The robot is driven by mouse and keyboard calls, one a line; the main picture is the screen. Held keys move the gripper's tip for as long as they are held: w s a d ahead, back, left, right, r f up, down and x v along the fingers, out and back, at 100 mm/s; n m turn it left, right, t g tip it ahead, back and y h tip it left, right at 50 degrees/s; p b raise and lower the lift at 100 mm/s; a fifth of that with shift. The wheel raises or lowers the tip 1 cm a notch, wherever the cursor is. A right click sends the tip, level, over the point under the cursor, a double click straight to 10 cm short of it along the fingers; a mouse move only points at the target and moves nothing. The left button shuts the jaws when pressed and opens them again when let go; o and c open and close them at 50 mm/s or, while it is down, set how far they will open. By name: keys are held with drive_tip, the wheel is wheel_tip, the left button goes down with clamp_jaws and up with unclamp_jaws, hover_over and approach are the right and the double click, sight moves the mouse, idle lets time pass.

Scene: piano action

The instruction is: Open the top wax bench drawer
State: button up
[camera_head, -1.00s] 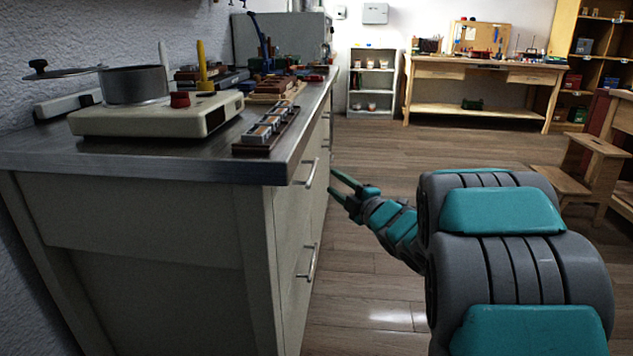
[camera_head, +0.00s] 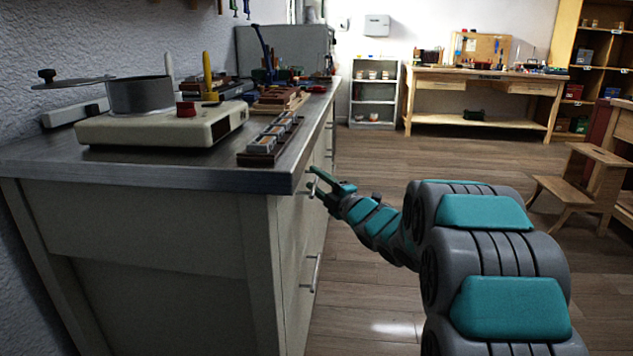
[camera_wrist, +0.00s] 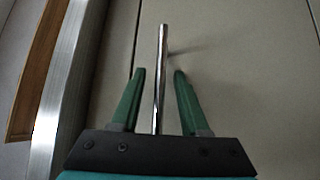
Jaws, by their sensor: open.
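The wax bench (camera_head: 130,230) stands at the left with pale drawer fronts facing right. The top drawer's bar handle shows in the wrist view (camera_wrist: 162,60) as a metal rod running between my two green fingers. My gripper (camera_wrist: 158,75) is open, with one finger on each side of the handle and a gap to each. In the head view my gripper (camera_head: 311,180) is at the bench's right face, just below the worktop edge, and hides most of the top handle. The top drawer front (camera_wrist: 230,80) looks closed. A lower drawer handle (camera_head: 316,272) is clear below.
The worktop edge (camera_wrist: 60,90) runs close beside my gripper. A wax heater with a pot (camera_head: 140,95) and a tray of small blocks (camera_head: 270,140) stand on the bench. Open wooden floor (camera_head: 380,290) lies to the right; a step stool (camera_head: 585,180) stands farther right.

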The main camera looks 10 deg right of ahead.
clamp_jaws()
idle(0.3)
idle(1.1)
